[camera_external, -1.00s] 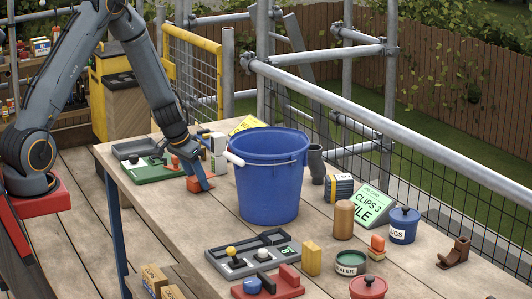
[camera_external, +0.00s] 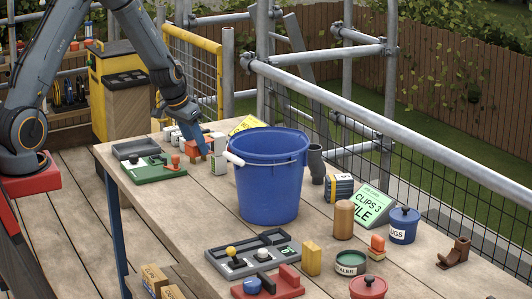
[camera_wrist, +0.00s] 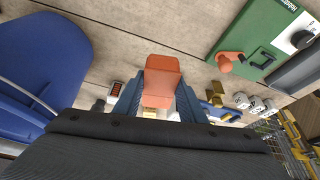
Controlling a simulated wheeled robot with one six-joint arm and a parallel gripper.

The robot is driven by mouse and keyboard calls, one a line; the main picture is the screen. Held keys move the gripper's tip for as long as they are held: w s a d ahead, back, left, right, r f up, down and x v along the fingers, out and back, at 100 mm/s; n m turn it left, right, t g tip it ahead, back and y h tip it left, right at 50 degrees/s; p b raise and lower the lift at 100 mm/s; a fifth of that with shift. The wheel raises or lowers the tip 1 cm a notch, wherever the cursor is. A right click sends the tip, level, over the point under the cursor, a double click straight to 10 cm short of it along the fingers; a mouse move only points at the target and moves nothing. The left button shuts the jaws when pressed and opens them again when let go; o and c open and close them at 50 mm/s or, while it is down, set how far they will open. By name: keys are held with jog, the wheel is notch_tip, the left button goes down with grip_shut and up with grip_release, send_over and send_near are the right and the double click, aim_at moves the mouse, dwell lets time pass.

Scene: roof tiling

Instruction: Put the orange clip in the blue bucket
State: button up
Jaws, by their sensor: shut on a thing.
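The orange clip (camera_wrist: 160,80) is between the blue fingers of my gripper (camera_wrist: 158,100) in the wrist view. The jaws are shut on it, and it sticks out beyond the fingertips. In the outside view my gripper (camera_external: 198,142) is above the table, left of the blue bucket, with the orange clip (camera_external: 192,149) partly behind its fingers. The blue bucket (camera_external: 268,185) stands upright on the table with a white handle grip on its left side. Its floor is hidden by the near wall. In the wrist view the bucket (camera_wrist: 45,60) fills the left side.
A green tray (camera_external: 150,175) with an orange knob lies left of the gripper. A grey tray (camera_external: 240,270), yellow block (camera_external: 311,258), brown cylinder (camera_external: 344,220) and blue pot (camera_external: 403,226) are around the bucket. Scaffold rails line the far edge.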

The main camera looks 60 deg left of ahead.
notch_tip(320, 180, up, 23)
jog(key=w+d+m+h+b, duration=0.1)
jog(key=w+d, duration=0.6)
jog(key=d, duration=0.4)
jog(key=w+d+m+b, duration=0.1)
jog(key=w+d+b, duration=0.1)
jog(key=w+d, duration=0.6)
notch_tip(320, 180, down, 23)
jog(key=s+d+p, duration=0.1)
jog(key=s+p, duration=0.1)
jog(key=p, duration=0.4)
jog(key=shift+d+p, duration=0.35)
jog(key=shift+p, duration=0.05)
jog(key=shift+f+b, duration=0.35)
jog(key=shift+f, duration=0.35)
jog(key=o, duration=1)
